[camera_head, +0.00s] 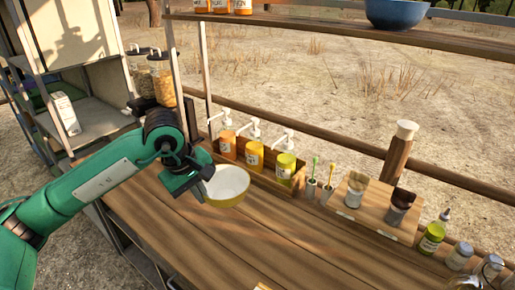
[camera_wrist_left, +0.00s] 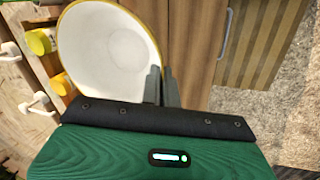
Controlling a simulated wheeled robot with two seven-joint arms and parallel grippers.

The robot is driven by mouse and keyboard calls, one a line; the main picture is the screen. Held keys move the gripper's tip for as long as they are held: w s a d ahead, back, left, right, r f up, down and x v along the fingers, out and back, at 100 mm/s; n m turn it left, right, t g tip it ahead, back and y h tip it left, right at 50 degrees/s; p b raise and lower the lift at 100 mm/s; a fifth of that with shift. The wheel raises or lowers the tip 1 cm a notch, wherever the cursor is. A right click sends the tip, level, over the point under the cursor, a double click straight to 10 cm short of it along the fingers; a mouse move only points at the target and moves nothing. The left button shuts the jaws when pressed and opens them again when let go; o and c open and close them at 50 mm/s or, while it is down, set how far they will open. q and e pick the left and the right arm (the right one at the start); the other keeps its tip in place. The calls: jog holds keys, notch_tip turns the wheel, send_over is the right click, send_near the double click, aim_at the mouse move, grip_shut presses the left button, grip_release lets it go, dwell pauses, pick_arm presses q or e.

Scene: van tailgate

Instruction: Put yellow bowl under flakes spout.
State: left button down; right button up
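I cannot tell whether the bowl touches the counter. Two clear dispensers with dark lids stand at the upper left; the front one (camera_head: 163,78) holds orange-tan flakes, the other (camera_head: 140,72) paler contents. Their spouts are hidden or too small to make out. My right gripper is not in view.
A wooden rack with several pump bottles (camera_head: 254,153) stands just behind the bowl. A shelf post (camera_head: 178,75) rises beside the dispensers. The counter's front middle (camera_head: 240,245) is clear.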

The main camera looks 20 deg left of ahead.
pick_arm(q)
jog(key=s+d+f+m+g, duration=0.1)
jog(key=s+d+f+m, duration=0.1)
jog(key=f+m, duration=0.3)
jog(key=s+d+f+m+g+h, duration=0.1)
jog(key=s+d+f+m, duration=0.2)
jog(key=d+f+m, duration=0.2)
notch_tip(320, 180, down, 4)
jog(key=shift+s+d+r+m+g+h, duration=0.2)
jog(key=shift+d+m+g+h, duration=0.15)
jog(key=shift+m, duration=0.45)
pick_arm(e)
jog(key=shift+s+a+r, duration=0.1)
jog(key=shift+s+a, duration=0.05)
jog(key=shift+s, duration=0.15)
